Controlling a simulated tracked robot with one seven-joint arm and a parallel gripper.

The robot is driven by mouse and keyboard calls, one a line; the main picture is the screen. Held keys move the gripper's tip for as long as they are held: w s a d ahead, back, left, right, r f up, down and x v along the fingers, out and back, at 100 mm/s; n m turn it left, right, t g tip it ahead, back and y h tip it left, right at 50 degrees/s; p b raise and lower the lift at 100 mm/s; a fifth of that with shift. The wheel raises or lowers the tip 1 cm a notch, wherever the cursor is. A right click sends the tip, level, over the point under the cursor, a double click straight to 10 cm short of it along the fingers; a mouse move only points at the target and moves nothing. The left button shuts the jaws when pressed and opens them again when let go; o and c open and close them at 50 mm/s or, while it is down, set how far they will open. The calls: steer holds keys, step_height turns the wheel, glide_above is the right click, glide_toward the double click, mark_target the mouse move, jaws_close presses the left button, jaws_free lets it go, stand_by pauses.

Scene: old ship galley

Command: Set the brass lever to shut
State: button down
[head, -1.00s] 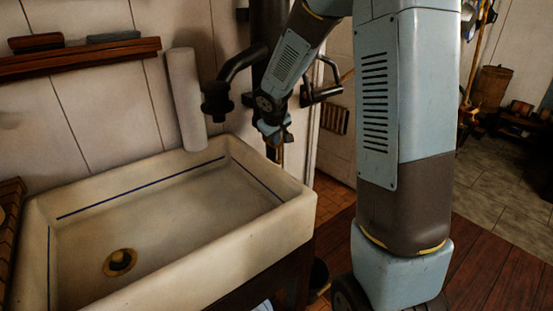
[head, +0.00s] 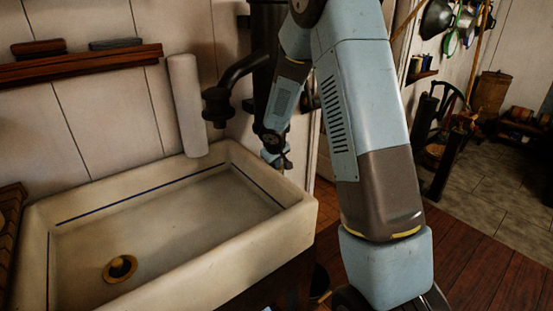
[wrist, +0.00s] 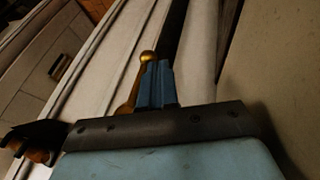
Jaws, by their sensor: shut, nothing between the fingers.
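The brass lever (wrist: 146,62) shows in the wrist view as a thin rod with a ball end, running down to the left. My gripper (wrist: 157,68) has its blue fingers together and empty, just right of the lever. I cannot tell whether they touch it. In the head view my gripper (head: 280,162) is low, above the right back corner of the sink, near the black pump (head: 217,103). The lever is not distinguishable there, hidden at or behind my arm.
A cream sink (head: 270,235) with a brass drain (head: 120,268) fills the lower left. A pale upright cylinder (head: 187,105) stands at its back edge. A wooden shelf (head: 80,65) holds two brushes on the wall. Open floor (head: 490,200) lies to the right.

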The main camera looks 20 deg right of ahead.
steer(key=shift+w+f, duration=0.2)
steer(key=shift+f, duration=0.3)
